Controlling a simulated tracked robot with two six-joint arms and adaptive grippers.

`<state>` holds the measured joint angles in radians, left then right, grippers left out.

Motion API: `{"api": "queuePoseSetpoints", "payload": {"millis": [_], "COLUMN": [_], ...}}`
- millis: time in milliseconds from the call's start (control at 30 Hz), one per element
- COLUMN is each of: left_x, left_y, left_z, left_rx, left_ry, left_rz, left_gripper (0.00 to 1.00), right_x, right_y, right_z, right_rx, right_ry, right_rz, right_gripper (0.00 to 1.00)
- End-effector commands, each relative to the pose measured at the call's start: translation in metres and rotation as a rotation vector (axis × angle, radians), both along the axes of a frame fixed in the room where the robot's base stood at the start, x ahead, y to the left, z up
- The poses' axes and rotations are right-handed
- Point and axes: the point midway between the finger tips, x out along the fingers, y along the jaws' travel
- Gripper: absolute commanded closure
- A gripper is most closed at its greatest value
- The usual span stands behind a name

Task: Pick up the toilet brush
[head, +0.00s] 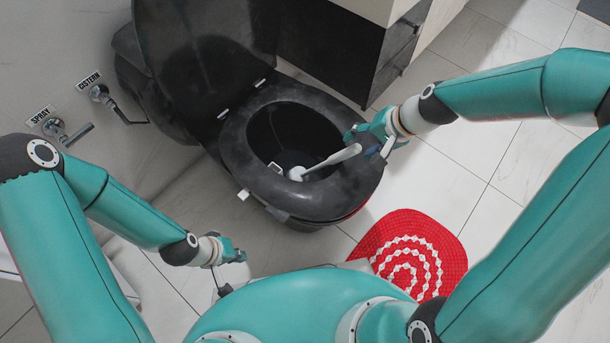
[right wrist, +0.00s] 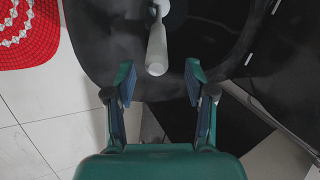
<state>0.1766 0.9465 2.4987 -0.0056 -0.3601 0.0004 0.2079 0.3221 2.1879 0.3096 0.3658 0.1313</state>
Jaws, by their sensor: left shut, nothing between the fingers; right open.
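The toilet brush (head: 325,163) is white and stands tilted in the bowl of a black toilet (head: 233,133), its handle reaching over the seat towards the right. Its head is low inside the bowl. My right gripper (head: 371,136) is open beside the handle's end in the head view. In the right wrist view, the handle (right wrist: 156,50) points down towards the gap between the open fingers (right wrist: 160,78), with its tip just short of or level with the fingertips. Contact cannot be told. My left gripper (head: 240,256) is shut and empty, low at the left, away from the brush.
A red and white mat (head: 411,252) lies on the tiled floor right of the toilet. The raised black lid (head: 205,50) is behind the bowl. Wall valves labelled cistern (head: 99,93) and spray (head: 55,128) are at left. A dark cabinet (head: 340,50) stands behind.

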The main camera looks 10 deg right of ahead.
Motion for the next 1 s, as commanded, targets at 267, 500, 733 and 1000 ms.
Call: {"api": "queuePoseSetpoints", "payload": {"millis": [267,500,733,1000], "left_x": [0.0,0.0,0.0,0.0], "left_y": [0.0,0.0,0.0,0.0], "left_z": [-0.01,-0.029,-0.038,-0.037], "left_rx": [0.0,0.0,0.0,0.0], "left_ry": [0.0,0.0,0.0,0.0], "left_rz": [0.0,0.0,0.0,0.0], "left_gripper": [1.0,1.0,1.0,1.0], "right_x": [0.007,0.008,0.015,0.015], "right_y": [0.008,0.018,0.027,0.027], "right_z": [-0.021,-0.048,-0.068,-0.066], "right_rx": [-0.001,-0.001,0.0,-0.001], "right_ry": [-0.001,0.001,0.0,-0.001], "right_rz": [0.0,0.004,0.001,-0.001], "right_gripper": [0.45,0.45,0.45,0.55]}}
